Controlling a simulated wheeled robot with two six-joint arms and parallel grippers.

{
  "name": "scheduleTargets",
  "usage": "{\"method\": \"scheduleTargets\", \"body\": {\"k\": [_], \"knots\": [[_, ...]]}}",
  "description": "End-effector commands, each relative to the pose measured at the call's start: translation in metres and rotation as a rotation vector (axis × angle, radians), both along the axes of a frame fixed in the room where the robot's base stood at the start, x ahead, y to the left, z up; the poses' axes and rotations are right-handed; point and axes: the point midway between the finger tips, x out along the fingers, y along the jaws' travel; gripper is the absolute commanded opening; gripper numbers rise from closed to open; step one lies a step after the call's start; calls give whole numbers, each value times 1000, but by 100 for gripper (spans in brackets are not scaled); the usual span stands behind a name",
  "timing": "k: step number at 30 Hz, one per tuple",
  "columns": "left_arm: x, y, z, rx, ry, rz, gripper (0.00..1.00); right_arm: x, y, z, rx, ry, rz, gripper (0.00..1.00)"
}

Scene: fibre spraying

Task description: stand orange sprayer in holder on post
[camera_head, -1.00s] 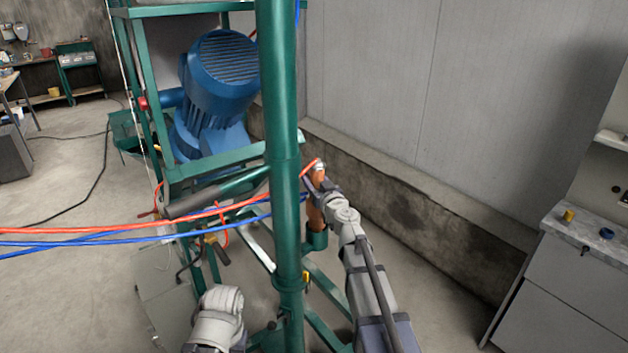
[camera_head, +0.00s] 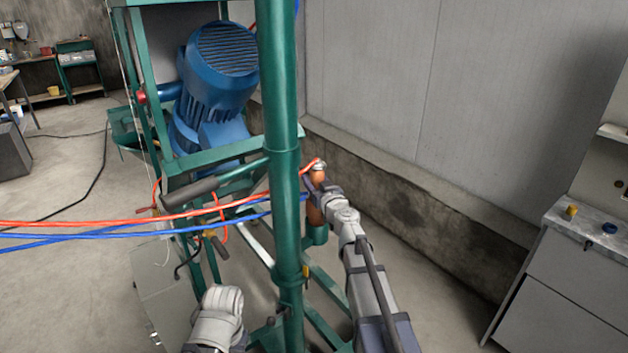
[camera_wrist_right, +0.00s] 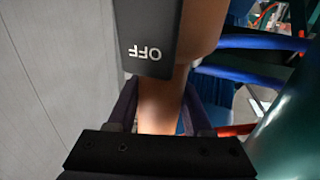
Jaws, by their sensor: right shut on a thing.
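The orange sprayer (camera_head: 315,212) is upright just right of the green post (camera_head: 284,180). My right gripper (camera_head: 318,188) is shut on its upper part. The green cup-like holder (camera_head: 317,236) on the post is directly under the sprayer. The sprayer's lower end meets the cup's rim in the picture; I cannot tell how deep it sits. In the right wrist view, the sprayer (camera_wrist_right: 160,108) is between the fingers of my right gripper (camera_wrist_right: 160,112), with a dark box marked OFF above. My left gripper is not in view; only part of my left arm shows low down.
Red hoses (camera_head: 110,223) and blue hoses (camera_head: 130,233) run from the left past the post to the sprayer. A blue motor (camera_head: 215,75) stands in a green frame behind. A grey wall (camera_head: 400,80) is behind right; a grey cabinet (camera_head: 570,285) stands far right.

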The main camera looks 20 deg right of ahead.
Motion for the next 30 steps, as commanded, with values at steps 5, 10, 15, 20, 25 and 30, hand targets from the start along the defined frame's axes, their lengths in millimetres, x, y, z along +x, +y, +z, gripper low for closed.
{"method": "scheduleTargets", "body": {"k": [5, 10, 15, 20, 25, 30], "knots": [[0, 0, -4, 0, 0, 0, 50, 0, 0, -4, 1, 0, 0, 0], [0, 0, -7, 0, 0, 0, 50, 0, 0, -7, 1, 0, 0, 0], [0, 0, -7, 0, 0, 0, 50, 0, 0, -7, 1, 0, 0, 58], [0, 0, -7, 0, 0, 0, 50, 0, 0, -7, 0, 0, 0, 76], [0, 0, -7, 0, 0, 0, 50, 0, 0, -7, 0, 0, 0, 85], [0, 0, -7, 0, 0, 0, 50, -1, 0, -7, -1, 0, 0, 85]]}}
